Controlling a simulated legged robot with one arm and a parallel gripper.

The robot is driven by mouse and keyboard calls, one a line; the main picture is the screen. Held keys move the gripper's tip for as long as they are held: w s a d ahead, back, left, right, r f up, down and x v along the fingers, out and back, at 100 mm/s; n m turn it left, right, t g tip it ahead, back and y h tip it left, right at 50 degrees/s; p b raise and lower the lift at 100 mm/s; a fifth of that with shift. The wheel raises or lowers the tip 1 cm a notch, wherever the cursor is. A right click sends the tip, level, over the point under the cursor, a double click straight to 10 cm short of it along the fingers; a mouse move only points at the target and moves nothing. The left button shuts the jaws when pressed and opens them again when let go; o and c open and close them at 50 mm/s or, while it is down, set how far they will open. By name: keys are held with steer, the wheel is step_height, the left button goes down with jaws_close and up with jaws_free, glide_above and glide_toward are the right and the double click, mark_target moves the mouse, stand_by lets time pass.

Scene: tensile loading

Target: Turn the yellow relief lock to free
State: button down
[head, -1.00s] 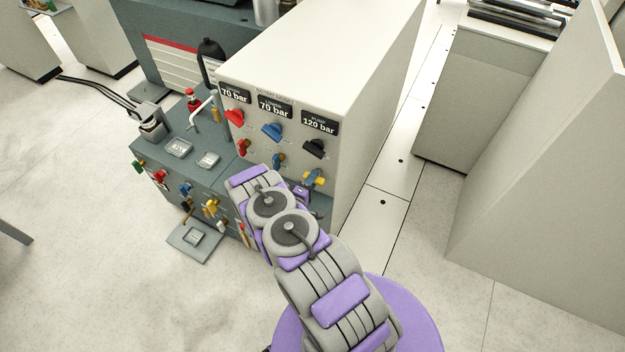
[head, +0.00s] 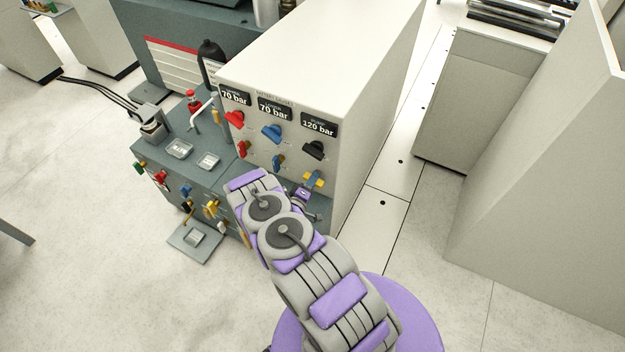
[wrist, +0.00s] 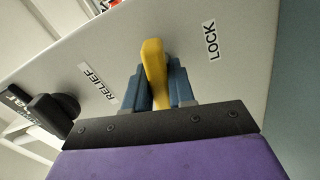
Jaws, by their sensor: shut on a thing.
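The yellow relief lock (wrist: 153,62) is a small lever on the pale panel. In the wrist view it stands upright in the picture, between the blue fingers of my gripper (wrist: 158,88), which are shut on it. The label RELIEF (wrist: 97,82) is left of it and the label LOCK (wrist: 212,41) is right of it. In the head view the lock (head: 315,177) is low on the right of the cabinet front, with my gripper (head: 311,184) at it. The fingers partly hide the lever's base.
A black knob (wrist: 52,112) is at the left in the wrist view. In the head view, a black knob (head: 314,150) sits above the lock, and blue (head: 272,132) and red (head: 234,119) knobs are further left. Open floor lies right of the cabinet (head: 325,50).

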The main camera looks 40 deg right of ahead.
steer(key=m+p, duration=0.1)
steer(key=m, duration=0.3)
steer(key=shift+s+f+m, duration=0.1)
steer(key=shift+f+m, duration=0.05)
steer(key=shift+m, duration=0.15)
steer(key=m, duration=0.3)
steer(key=shift+m, duration=0.3)
steer(key=m, duration=0.3)
steer(key=shift+m, duration=2.1)
steer(key=c, duration=1)
jaws_free()
steer(key=shift+c, duration=0.2)
